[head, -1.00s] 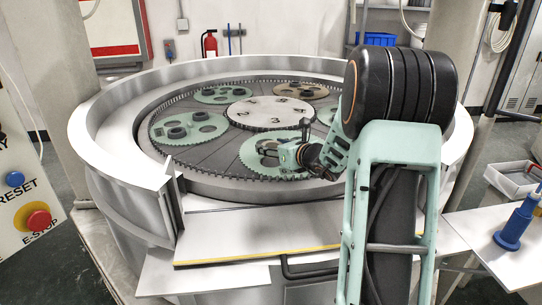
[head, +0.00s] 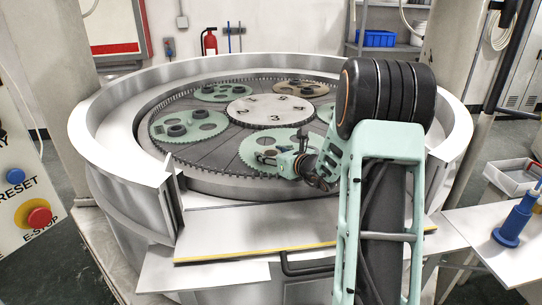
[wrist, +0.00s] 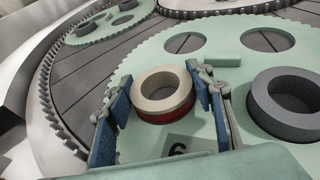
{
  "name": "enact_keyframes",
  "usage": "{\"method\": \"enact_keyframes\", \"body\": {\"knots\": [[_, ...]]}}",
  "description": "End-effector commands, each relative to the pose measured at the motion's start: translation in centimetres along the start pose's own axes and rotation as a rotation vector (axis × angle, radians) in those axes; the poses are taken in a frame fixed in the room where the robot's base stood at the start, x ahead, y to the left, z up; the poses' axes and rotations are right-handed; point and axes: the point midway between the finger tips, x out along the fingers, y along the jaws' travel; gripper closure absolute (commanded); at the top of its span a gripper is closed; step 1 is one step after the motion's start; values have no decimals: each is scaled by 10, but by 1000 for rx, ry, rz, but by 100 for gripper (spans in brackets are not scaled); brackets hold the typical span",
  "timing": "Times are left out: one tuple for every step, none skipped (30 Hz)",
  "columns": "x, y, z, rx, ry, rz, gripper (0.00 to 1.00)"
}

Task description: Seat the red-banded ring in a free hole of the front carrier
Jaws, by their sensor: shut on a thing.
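The red-banded ring (wrist: 163,92) has a cream top and a red band low on its side. In the wrist view my gripper (wrist: 164,98) has its blue-padded fingers shut on it, one on each side. The ring is over the pale green front carrier (wrist: 140,65); I cannot tell whether its underside touches the plate. Two empty holes show at the far side, a left one (wrist: 180,42) and a right one (wrist: 267,40). A grey ring (wrist: 266,110) sits in the right-hand hole. In the head view my gripper (head: 268,157) is low over the front carrier (head: 250,146), and the red-banded ring is not clear.
A raised green block (wrist: 212,62) stands behind the right finger. Other carriers surround the numbered hub (head: 278,111). The machine's steel rim (head: 110,165) encloses the plate.

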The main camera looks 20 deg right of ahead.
Motion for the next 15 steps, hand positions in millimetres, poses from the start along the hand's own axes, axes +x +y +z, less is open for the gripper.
{"method": "enact_keyframes", "body": {"knots": [[1, 0, -8, 0, 10, 0, 87], [1, 0, -9, 0, 11, 0, 87], [1, 0, -10, 0, 12, 0, 87], [1, 1, -11, 0, 13, 0, 87], [2, 1, -12, 0, 14, 0, 87], [2, 1, -14, 0, 16, 0, 87], [2, 1, -15, 1, 17, 0, 87], [2, 1, -15, 1, 18, 0, 87], [1, 1, -15, 1, 20, 0, 87], [1, 1, -17, 2, 23, 1, 50], [1, 1, -18, 2, 24, 1, 47], [1, 1, -18, 2, 24, 1, 42], [1, 1, -18, 2, 25, 1, 39], [1, 1, -19, 2, 25, 2, 36], [1, 1, -19, 2, 25, 2, 34]]}}
